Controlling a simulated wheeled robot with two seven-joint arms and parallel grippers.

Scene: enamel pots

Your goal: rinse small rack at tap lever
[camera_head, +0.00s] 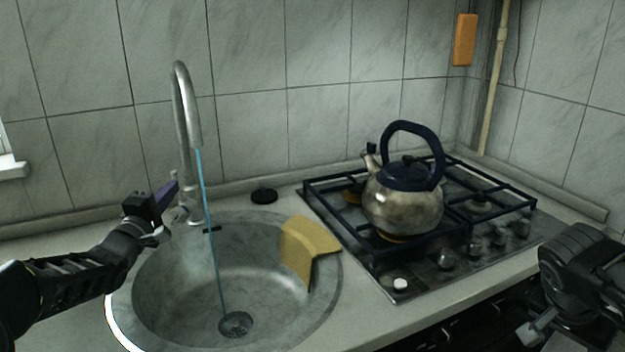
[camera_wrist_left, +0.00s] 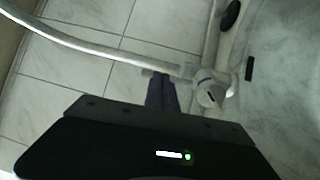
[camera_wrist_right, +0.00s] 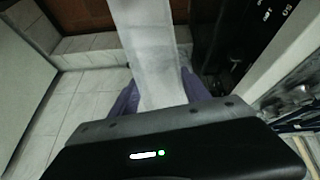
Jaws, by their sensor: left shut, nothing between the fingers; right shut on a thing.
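The tap (camera_head: 184,110) stands behind the round sink, with a thin blue water stream (camera_head: 208,215) falling to the drain. Its lever and base (camera_head: 187,208) are low on the stem, and also show in the left wrist view (camera_wrist_left: 209,91). My left gripper (camera_head: 168,192) is shut and empty, its purple fingers just left of the tap base; whether they touch the lever I cannot tell. My right gripper (camera_wrist_right: 158,88) is shut on a pale flat panel (camera_wrist_right: 150,40), seemingly the small rack. It shows only in the right wrist view; the head view shows just my right arm.
The sink (camera_head: 160,300) has a yellow cloth-like piece (camera_head: 306,245) over its right rim. A kettle (camera_head: 403,208) stands on the gas hob (camera_head: 470,240) to the right. A black plug (camera_head: 263,195) lies behind the sink. The wall is close behind the tap.

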